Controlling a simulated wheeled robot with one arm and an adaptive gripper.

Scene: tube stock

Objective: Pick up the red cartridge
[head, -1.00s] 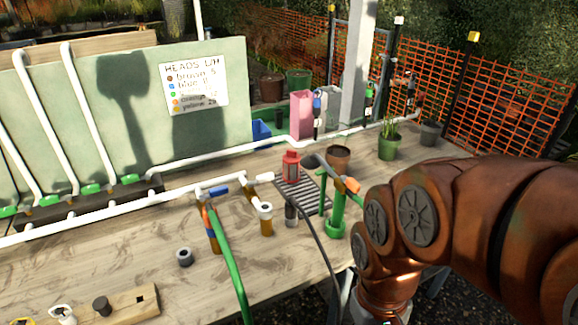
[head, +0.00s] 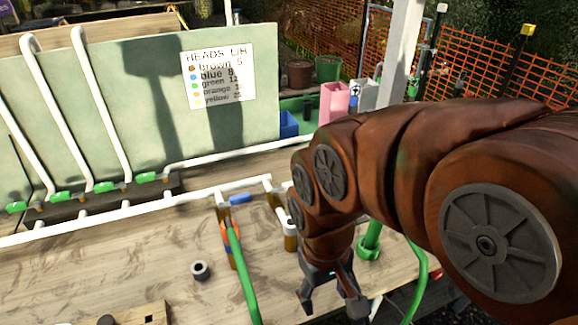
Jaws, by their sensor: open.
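I see no red cartridge in the head view now. The spot on the bench where a small red upright piece stood a second ago, on a grey slatted rack, is hidden behind my arm. I cannot tell for sure whether that piece is the cartridge. My gripper (head: 331,306) points down over the front right of the wooden bench (head: 110,262). Its dark fingers are spread apart with nothing seen between them.
A green hose (head: 242,272) rises to the white pipe run (head: 150,206) left of my gripper. A green post base (head: 369,247) stands just to its right. A grey ring (head: 200,270) lies on the bench.

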